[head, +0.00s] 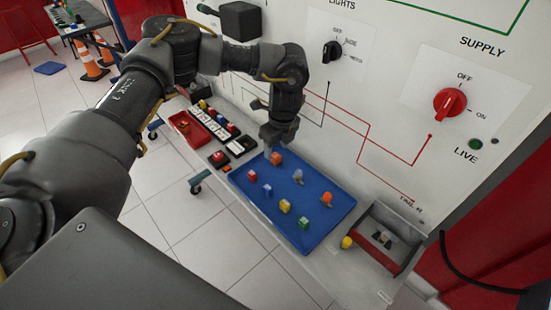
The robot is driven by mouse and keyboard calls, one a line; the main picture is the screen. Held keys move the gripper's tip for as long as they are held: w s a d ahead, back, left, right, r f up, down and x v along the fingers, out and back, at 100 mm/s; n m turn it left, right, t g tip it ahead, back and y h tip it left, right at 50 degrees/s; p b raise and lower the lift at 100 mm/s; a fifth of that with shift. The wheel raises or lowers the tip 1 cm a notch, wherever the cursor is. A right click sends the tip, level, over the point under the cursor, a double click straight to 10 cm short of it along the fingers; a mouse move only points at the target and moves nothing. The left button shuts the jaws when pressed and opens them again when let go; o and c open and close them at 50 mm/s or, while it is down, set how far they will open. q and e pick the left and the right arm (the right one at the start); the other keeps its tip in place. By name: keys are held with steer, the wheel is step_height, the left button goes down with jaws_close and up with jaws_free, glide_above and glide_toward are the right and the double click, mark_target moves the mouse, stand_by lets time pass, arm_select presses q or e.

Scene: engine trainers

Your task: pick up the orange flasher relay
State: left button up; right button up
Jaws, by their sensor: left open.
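Two small orange parts are on the blue mat (330,222); which is the flasher relay I cannot tell for sure. One orange part (277,158) is at the mat's far end, right at my left gripper. The other orange part (327,198) is rounded and lies near the mat's right edge. My left gripper (273,149) is open and points down over the mat's far end, at the first orange part. Its fingertips are small and partly merge with the mat, so contact is unclear. My right gripper is not in view.
The mat also holds a red-and-white part (251,175), a yellow part (285,206), a green part (304,222) and some blue ones. A metal bin (384,262) stands at right, with a yellow part (346,242) beside it. The white panel (365,110) rises behind.

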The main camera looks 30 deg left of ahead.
mark_target(275, 155)
arm_select(q)
steer(key=f, duration=0.4)
steer(key=shift+w+a, duration=0.35)
steer(key=c, duration=1.1)
